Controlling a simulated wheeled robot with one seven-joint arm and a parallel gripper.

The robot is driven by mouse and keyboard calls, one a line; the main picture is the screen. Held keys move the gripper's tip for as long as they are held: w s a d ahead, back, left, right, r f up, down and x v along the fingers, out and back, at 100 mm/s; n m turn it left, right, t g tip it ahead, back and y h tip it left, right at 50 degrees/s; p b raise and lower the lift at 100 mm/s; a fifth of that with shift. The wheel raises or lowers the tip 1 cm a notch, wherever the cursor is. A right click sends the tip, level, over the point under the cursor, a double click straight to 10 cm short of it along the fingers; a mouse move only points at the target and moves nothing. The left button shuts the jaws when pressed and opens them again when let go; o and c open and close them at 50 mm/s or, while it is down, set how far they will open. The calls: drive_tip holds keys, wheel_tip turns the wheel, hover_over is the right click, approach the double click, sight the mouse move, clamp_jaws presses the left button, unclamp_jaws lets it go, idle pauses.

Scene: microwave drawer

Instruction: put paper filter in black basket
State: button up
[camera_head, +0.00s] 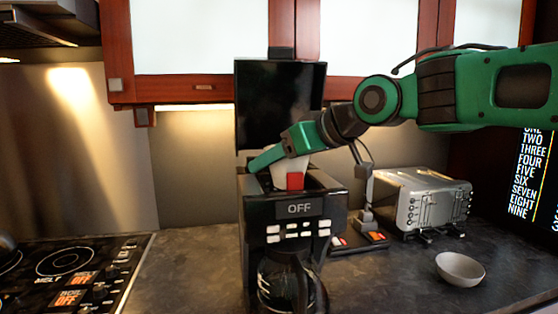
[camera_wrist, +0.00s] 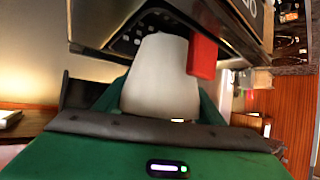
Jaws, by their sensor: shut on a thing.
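The white paper filter (camera_head: 287,170) is in my gripper (camera_head: 270,164), at the open top of the black coffee maker (camera_head: 294,243). In the wrist view the filter (camera_wrist: 160,78) is a pale cone between the green fingers, with my gripper (camera_wrist: 160,105) shut on it. A red block (camera_head: 295,181) shows beside the filter; in the wrist view it (camera_wrist: 202,57) is right against or just in front of it. The black basket cannot be told apart from the coffee maker's dark top opening. Whether the filter touches it is unclear.
The coffee maker's black lid (camera_head: 281,104) stands raised behind the opening, close to my gripper. A glass carafe (camera_head: 287,284) sits below. A toaster (camera_head: 425,203) and a bowl (camera_head: 460,269) are on the right, a stove (camera_head: 68,271) on the left. Cabinets hang above.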

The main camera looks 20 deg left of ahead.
drive_tip(key=shift+f, duration=0.25)
drive_tip(key=o, duration=1)
drive_tip(key=shift+r, duration=0.3)
drive_tip(key=v, duration=1.2)
drive_tip(key=shift+d+r, duration=0.1)
drive_tip(key=shift+r, duration=0.2)
